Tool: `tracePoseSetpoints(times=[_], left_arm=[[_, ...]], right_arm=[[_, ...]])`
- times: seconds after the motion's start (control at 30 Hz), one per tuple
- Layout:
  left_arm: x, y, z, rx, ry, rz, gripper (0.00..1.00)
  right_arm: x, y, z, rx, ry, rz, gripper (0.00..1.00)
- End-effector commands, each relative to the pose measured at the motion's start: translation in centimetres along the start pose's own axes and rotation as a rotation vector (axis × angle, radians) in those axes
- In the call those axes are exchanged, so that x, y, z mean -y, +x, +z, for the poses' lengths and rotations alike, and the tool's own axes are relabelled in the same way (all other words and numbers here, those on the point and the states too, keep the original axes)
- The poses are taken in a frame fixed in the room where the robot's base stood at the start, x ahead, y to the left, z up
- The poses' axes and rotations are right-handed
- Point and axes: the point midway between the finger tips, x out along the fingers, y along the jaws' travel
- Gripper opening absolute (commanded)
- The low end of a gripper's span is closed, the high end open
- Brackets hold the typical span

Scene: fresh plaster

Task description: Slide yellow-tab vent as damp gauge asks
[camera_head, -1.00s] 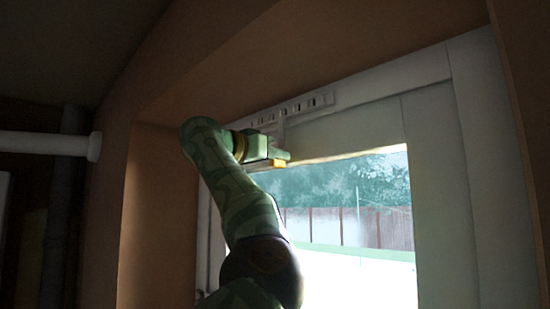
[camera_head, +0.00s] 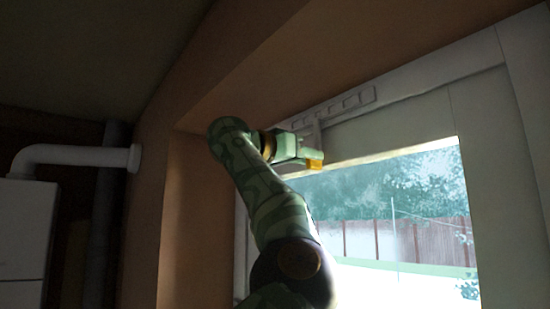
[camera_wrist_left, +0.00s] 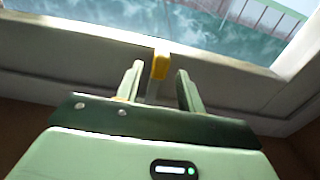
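The slotted vent (camera_head: 350,105) runs along the top of the white window frame. Its slots look pale, with little dark showing. A yellow tab (camera_head: 315,164) hangs below the vent by my left gripper (camera_head: 308,153). In the left wrist view, the yellow tab (camera_wrist_left: 160,67) stands between the two fingertips of my left gripper (camera_wrist_left: 159,72), with a gap on either side. The fingers are apart. My right gripper is out of view. I see no damp gauge in these views.
The window glass (camera_head: 400,215) is below the vent, set in a deep brown recess. A white pipe (camera_head: 80,155) runs from the wall to a white box (camera_head: 25,240) on the left. A dark vertical pipe (camera_head: 105,210) stands nearby.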

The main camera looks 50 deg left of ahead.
Motion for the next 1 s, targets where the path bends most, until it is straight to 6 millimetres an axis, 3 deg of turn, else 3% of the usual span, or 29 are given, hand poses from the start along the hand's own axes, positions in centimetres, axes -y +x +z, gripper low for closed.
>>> tracePoseSetpoints(times=[0.03,0.2,0.5,0.7,1.0], left_arm=[[0.1,-1.2,0.6,-0.006,-0.001,-0.002,0.38],[0.2,-6.0,0.7,-0.007,-0.001,-0.002,0.38],[0.4,-12.6,0.5,-0.004,-0.003,-0.002,0.38],[0.5,-14.2,0.3,-0.001,-0.003,-0.002,0.38],[0.5,-14.2,0.2,-0.001,-0.003,-0.003,0.38]], right_arm=[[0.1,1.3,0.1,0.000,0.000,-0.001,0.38],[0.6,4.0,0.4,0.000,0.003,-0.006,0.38],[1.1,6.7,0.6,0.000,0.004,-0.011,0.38],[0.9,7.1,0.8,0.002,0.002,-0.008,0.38],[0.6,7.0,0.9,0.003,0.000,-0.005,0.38]])
